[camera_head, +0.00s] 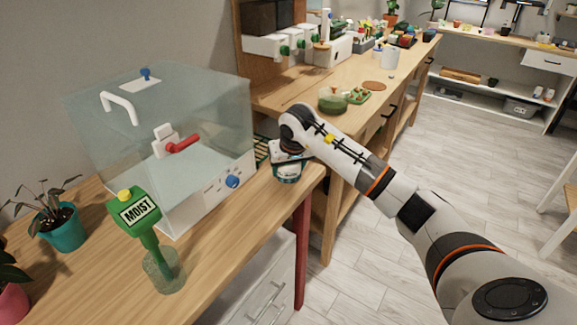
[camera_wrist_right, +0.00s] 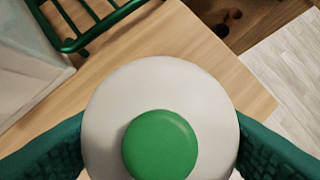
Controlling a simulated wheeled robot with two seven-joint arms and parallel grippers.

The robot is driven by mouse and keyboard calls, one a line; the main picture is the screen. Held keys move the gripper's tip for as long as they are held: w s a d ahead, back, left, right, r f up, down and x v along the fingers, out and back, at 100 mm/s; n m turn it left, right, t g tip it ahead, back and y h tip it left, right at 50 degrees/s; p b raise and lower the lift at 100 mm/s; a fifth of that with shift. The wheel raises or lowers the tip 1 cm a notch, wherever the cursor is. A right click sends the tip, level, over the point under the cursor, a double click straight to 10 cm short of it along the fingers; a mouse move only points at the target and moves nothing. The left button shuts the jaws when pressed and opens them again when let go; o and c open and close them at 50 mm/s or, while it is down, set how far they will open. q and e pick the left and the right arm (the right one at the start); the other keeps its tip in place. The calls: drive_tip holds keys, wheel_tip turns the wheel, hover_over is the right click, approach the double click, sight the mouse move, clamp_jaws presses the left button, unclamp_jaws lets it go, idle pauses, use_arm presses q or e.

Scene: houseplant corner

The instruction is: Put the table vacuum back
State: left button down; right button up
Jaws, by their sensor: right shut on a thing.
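The table vacuum, a round white dome with a green button on top, fills the lower middle of the right wrist view (camera_wrist_right: 160,82). My right gripper (camera_head: 287,168) is shut on it, with a dark green finger on each side of the dome. In the head view the gripper is over the right corner of the near wooden table (camera_head: 242,224), and the hand hides most of the vacuum. I cannot tell whether the vacuum touches the table. A green wire rack (camera_wrist_right: 88,22) stands just beyond it and is partly hidden in the head view (camera_head: 262,151). My left gripper is out of view.
A clear box (camera_head: 205,115) with a red handle stands left of the gripper. A green MOIST meter (camera_head: 140,212) stands in a glass in front of it. A teal pot (camera_head: 60,228) is at the left.

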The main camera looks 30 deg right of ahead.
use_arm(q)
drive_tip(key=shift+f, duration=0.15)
use_arm(e)
drive_tip(key=shift+f, duration=0.1)
drive_tip(key=o, duration=0.8)
drive_tip(key=shift+o, duration=1.1)
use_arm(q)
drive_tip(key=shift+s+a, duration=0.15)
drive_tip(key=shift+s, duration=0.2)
use_arm(e)
drive_tip(key=shift+r, duration=0.25)
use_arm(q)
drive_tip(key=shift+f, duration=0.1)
use_arm(e)
drive_tip(key=v, duration=1.1)
drive_tip(key=shift+r, duration=0.4)
drive_tip(key=shift+s+f, duration=0.1)
drive_tip(key=shift+s, duration=0.1)
